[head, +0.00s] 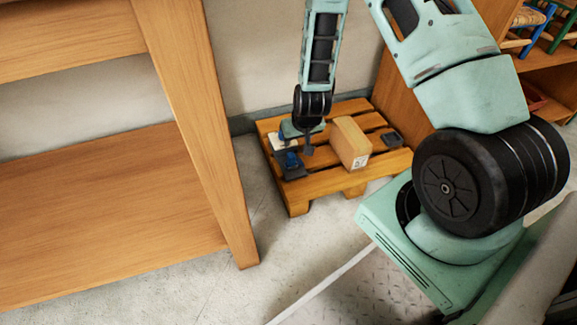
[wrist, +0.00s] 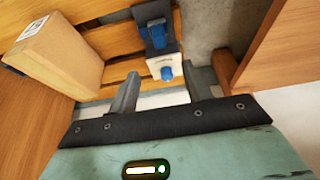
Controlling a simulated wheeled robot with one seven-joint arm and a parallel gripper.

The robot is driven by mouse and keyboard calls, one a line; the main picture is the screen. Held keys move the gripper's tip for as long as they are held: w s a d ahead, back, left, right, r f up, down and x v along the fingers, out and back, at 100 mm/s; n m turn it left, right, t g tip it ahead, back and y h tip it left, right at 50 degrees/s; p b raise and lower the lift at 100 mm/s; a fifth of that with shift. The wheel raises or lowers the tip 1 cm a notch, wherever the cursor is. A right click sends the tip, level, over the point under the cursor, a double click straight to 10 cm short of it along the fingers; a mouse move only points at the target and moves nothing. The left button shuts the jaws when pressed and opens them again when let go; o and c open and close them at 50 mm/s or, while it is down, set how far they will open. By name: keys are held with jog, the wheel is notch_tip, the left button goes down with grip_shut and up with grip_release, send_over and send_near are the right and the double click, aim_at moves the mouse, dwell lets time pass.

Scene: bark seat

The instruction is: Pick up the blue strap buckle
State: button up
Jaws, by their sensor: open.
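The blue strap buckle (head: 291,160) sits on a dark strap or pad at the front left of the wooden pallet (head: 325,183). In the wrist view a blue piece (wrist: 158,36) shows on the dark pad, beyond the fingertips. A white block (wrist: 165,67) with a blue knob lies nearer, between and just ahead of the fingers. My gripper (wrist: 162,82) is open and empty, pointing down over the left part of the pallet.
A cardboard box (head: 350,142) stands on the pallet, right of the gripper. A small dark item (head: 391,139) lies at the pallet's right. A wooden shelf unit (head: 195,110) rises at the left. Wooden shelving with small chairs (head: 530,18) stands at the right.

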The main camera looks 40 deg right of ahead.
aim_at(292, 155)
jog(key=b+x, duration=0.5)
jog(key=x, duration=0.4)
jog(key=shift+f, duration=0.3)
jog(key=b+x, duration=0.4)
jog(key=x, duration=0.1)
jog(key=shift+f, duration=0.2)
jog(key=shift+r, duration=0.1)
grip_shut()
